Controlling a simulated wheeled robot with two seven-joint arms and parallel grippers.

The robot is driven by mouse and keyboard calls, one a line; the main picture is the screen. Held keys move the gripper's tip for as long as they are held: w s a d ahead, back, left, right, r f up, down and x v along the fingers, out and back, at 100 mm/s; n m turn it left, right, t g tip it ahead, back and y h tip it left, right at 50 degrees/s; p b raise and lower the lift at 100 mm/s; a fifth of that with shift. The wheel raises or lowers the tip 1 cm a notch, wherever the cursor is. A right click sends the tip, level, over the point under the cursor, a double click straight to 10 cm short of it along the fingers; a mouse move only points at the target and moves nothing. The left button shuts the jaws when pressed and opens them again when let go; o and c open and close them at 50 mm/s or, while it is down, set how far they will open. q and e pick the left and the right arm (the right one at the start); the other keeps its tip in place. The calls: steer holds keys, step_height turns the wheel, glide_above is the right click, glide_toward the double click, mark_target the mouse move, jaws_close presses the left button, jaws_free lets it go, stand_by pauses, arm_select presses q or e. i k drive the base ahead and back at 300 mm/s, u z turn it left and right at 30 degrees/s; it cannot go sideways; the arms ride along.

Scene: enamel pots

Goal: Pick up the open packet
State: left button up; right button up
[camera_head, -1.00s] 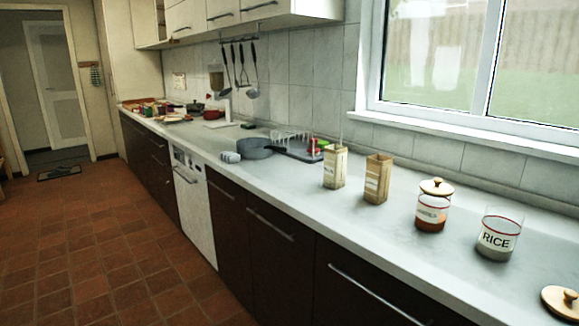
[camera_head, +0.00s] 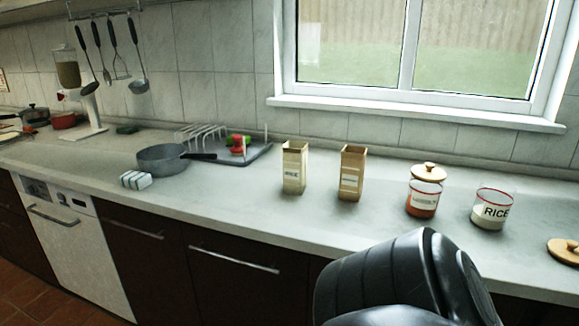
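Two tall tan packets stand upright, side by side and apart, on the countertop. The left packet (camera_head: 294,170) has a pale label and what looks like an open top. The right packet (camera_head: 351,176) also has a pale label, and its open top shows a dark inside. I cannot read either label clearly. A dark part of one of my arms covers the bottom right of the view, in front of the counter and below the packets. Neither of my grippers can be seen, and nothing touches the packets.
Right of the packets stand a lidded jar (camera_head: 423,198), a rice jar (camera_head: 490,211) and a loose wooden lid (camera_head: 566,251). Left are a grey pan (camera_head: 162,158), a striped block (camera_head: 136,180) and a tray (camera_head: 262,150) with a rack. The countertop (camera_head: 240,205) before the packets is clear.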

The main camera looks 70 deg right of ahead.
mark_target(294, 153)
steer(key=z, duration=0.85)
steer(key=i, duration=0.9)
steer(key=z, duration=1)
